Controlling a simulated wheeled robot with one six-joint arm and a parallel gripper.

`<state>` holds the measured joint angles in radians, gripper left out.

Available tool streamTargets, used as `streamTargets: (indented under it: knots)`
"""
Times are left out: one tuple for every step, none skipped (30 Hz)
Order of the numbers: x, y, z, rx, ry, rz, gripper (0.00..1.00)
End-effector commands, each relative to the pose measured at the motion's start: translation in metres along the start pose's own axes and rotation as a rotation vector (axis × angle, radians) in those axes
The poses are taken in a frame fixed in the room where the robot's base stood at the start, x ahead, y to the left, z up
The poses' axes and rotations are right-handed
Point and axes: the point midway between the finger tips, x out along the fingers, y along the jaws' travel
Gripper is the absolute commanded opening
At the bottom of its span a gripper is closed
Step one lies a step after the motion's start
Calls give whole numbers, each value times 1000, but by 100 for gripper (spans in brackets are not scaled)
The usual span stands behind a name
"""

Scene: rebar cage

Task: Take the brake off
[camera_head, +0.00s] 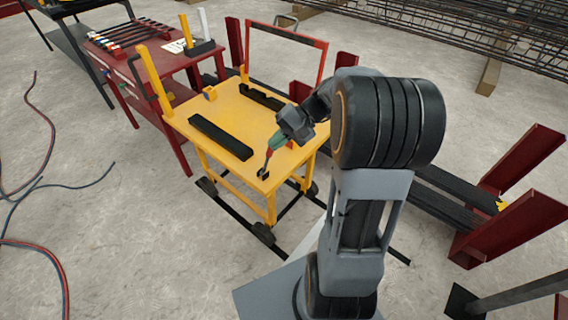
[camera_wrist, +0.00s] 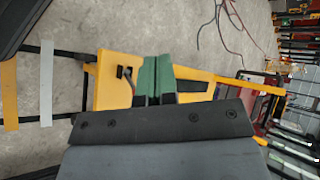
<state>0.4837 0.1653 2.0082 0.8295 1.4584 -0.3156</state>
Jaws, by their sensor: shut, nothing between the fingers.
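A yellow wheeled cart (camera_head: 222,108) stands in the middle of the head view. A small lever (camera_head: 267,160) with a reddish part and a dark foot stands at its near right corner; it looks like the brake. In the wrist view the lever (camera_wrist: 129,78) shows just left of my fingers, leaning. My gripper (camera_head: 276,143) has green fingers, pressed together and empty, close above the lever. It also shows in the wrist view (camera_wrist: 157,66). I cannot tell whether the fingers touch the lever.
Two black bars (camera_head: 220,137) lie on the cart top. Yellow posts and a red frame (camera_head: 287,45) rise behind it. A dark red table (camera_head: 150,55) stands at the back left. Red stands (camera_head: 510,190) are at the right. Hoses (camera_head: 48,150) lie on the open floor at left.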

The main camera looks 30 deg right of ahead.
Motion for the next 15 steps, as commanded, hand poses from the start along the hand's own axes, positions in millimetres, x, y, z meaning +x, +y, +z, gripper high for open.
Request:
streamTargets:
  knots:
    - [12, 37, -33, 38, -3, -116, 0]
    - [11, 47, -47, 48, -1, -189, 0]
    - [8, 61, -65, 57, 5, -281, 0]
    - [4, 72, -77, 61, 12, -346, 0]
    - [1, 83, -88, 62, 23, -410, 0]
    - [-4, 97, -102, 62, 38, -489, 0]
    - [-9, 108, -111, 59, 52, -543, 0]
    - [-12, 119, -120, 56, 64, -594, 0]
    - [-18, 132, -129, 49, 83, -655, 0]
    - [-22, 141, -136, 44, 97, -696, 0]
    - [-25, 150, -141, 38, 111, -733, 0]
    - [-30, 160, -147, 30, 128, -776, 0]
    - [-32, 167, -150, 25, 139, -804, 0]
    - [-35, 173, -153, 19, 151, -828, 0]
    - [-38, 179, -156, 12, 162, -854, 0]
